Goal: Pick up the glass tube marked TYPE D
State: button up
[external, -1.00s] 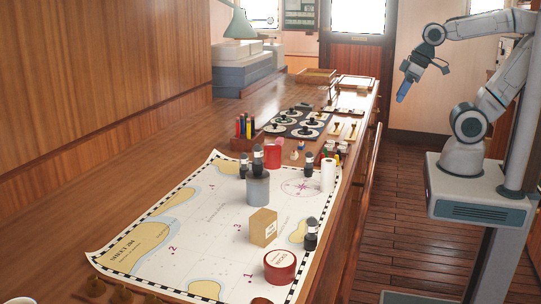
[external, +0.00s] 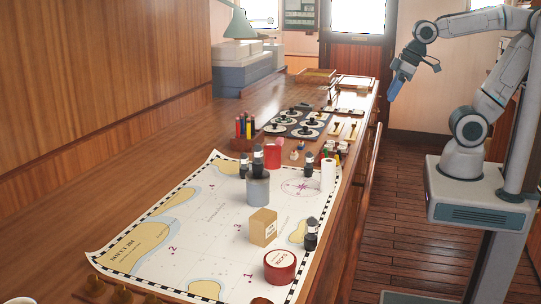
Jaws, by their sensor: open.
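Several small dark tubes with pale label bands stand on the chart. One tube (external: 311,234) is at the right edge beside the tan box, one (external: 309,162) is farther back near the white roll, and others (external: 243,170) are near the grey can. One tube (external: 258,158) shows above the grey can. The labels are too small to read, so I cannot tell which is TYPE D. My gripper (external: 393,94) is open and empty, raised over the floor to the right of the counter's far part, well away from the tubes.
The chart (external: 205,230) lies on the long wooden counter. On it are a tan box (external: 263,228), a red round tin (external: 280,267), a grey can (external: 258,191) and a white roll (external: 328,175). The floor (external: 400,200) is clear.

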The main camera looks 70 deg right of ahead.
jog(key=w+a+f+n+b, duration=0.2)
jog(key=w+a+n+b, duration=0.15)
jog(key=w+a, duration=0.6)
jog(key=n+g+y+b, duration=0.2)
jog(key=n+y+b, duration=0.1)
jog(key=n+b, duration=0.35)
send_over(305, 241)
jog(key=s+d, duration=0.1)
jog(key=d, duration=0.1)
jog(key=shift+m, duration=0.4)
jog(key=f, duration=1.9)
jog(key=shift+s, duration=0.2)
jog(key=shift+p+x, duration=0.7)
jog(key=shift+x, duration=1.9)
jog(key=shift+s, duration=0.15)
jog(key=c, duration=1)
